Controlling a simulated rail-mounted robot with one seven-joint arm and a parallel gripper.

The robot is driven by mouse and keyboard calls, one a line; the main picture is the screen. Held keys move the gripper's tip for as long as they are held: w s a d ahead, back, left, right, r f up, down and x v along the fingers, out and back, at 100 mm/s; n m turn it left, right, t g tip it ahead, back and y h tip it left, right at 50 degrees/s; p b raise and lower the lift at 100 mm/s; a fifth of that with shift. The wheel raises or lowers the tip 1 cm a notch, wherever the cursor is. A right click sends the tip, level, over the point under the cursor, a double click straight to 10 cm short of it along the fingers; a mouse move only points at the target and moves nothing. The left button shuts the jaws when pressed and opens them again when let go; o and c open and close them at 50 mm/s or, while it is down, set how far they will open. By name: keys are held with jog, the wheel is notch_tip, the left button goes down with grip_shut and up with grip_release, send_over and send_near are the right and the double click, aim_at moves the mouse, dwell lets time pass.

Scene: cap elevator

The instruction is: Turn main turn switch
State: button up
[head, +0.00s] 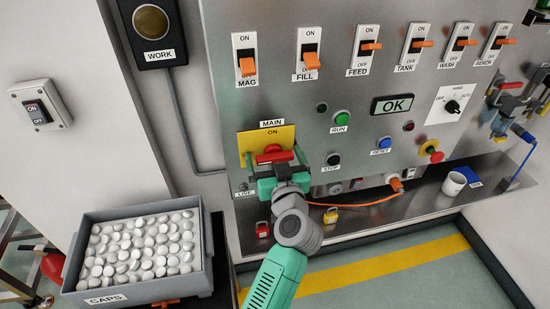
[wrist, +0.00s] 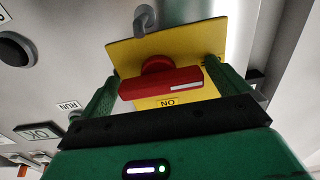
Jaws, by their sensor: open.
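The main turn switch has a red handle (head: 272,155) on a yellow plate (head: 284,134) under the MAIN label, with ON printed at the plate's top. In the wrist view, the red handle (wrist: 160,84) lies roughly crosswise, slightly tilted, with a white mark near one end. The yellow plate (wrist: 130,52) shows upside down behind it. My green gripper (head: 274,160) is in front of the switch. In the wrist view, my gripper (wrist: 160,90) is open, with one finger beyond each end of the handle. Contact with the handle cannot be told.
Orange toggle switches (head: 310,58) line the panel's top. RUN (head: 342,117) and STOP (head: 333,159) buttons are right of the switch. A shelf below holds red (head: 262,229) and yellow (head: 330,216) padlocks, an orange cable and a white cup (head: 454,183). A caps bin (head: 140,284) stands lower left.

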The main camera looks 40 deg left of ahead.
jog(key=c, duration=0.9)
jog(key=shift+m, duration=0.3)
jog(key=m, duration=0.2)
jog(key=shift+m, duration=0.4)
jog(key=m+p, duration=0.1)
jog(key=m, duration=0.2)
jog(key=shift+r+m, duration=0.15)
jog(key=shift+m, duration=0.15)
jog(key=m+p, duration=0.2)
jog(key=m, duration=0.4)
jog(key=shift+p, duration=0.35)
jog(key=shift+m, duration=0.3)
